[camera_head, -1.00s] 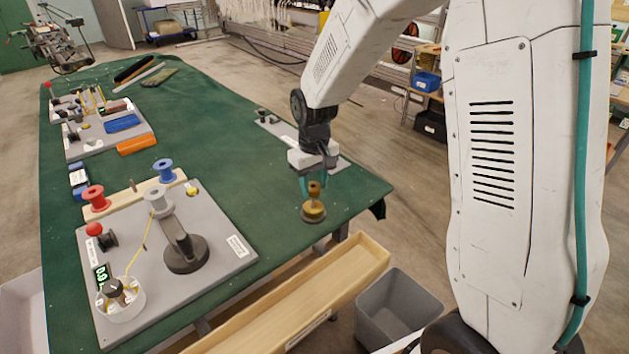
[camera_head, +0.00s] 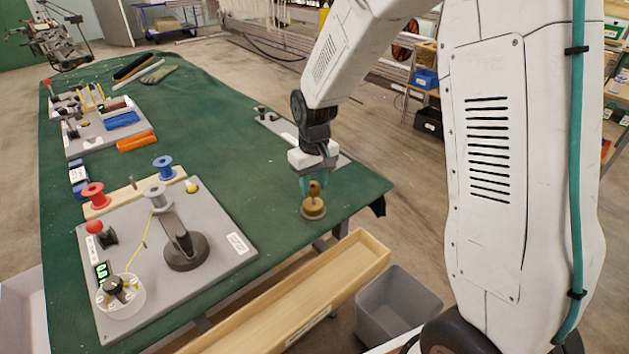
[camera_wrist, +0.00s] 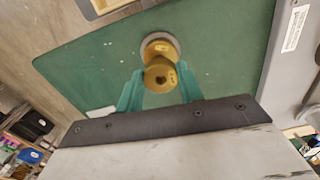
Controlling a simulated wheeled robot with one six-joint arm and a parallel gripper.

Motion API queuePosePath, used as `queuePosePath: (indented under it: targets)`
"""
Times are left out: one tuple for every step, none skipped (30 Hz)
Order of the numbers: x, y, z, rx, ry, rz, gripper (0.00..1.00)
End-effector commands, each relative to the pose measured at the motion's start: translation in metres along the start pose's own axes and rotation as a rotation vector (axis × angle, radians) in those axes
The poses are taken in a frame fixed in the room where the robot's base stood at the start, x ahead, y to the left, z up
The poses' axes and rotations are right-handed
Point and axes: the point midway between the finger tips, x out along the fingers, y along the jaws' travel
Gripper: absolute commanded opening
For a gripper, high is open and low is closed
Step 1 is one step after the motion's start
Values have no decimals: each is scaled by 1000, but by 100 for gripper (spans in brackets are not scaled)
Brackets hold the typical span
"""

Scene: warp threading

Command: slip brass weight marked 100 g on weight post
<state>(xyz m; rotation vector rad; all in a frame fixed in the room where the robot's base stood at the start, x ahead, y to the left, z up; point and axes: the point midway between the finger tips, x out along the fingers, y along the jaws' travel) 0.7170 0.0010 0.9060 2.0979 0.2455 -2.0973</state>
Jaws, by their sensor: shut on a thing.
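A brass weight (camera_head: 314,208), with a wide round body and a narrower knob on top, stands upright on a grey round base near the table's front right edge. In the wrist view its round brass top (camera_wrist: 160,76) is between the teal fingers, with the wider part and the grey base (camera_wrist: 174,40) behind it. My gripper (camera_head: 314,184) is shut on the weight's knob from above. Any marking on the weight is too small to read. I cannot tell for certain which part in view is the weight post.
A grey board (camera_head: 215,262) to the left carries spools, a dark stand (camera_head: 186,254), a red knob, a yellow thread and a white dial. A wooden tray (camera_head: 345,262) and a grey bin (camera_head: 398,303) are in front of the table.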

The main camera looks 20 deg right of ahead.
Motion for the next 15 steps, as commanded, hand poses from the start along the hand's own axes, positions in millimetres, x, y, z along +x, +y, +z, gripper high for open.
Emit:
queuePosePath:
  targets:
    - [1, 0, 0, 0, 0, 0, 13]
    - [1, 0, 0, 0, 0, 0, 13]
    - [1, 0, 0, 0, 0, 0, 13]
    - [1, 0, 0, 0, 0, 0, 13]
    - [1, 0, 0, 0, 0, 0, 13]
    - [1, 0, 0, 0, 0, 0, 13]
    - [1, 0, 0, 0, 0, 0, 13]
    - [1, 0, 0, 0, 0, 0, 13]
    - [1, 0, 0, 0, 0, 0, 13]
    - [1, 0, 0, 0, 0, 0, 13]
    - [1, 0, 0, 0, 0, 0, 13]
    - [1, 0, 0, 0, 0, 0, 45]
    - [1, 0, 0, 0, 0, 0, 54]
    - [1, 0, 0, 0, 0, 0, 62]
    - [1, 0, 0, 0, 0, 0, 62]
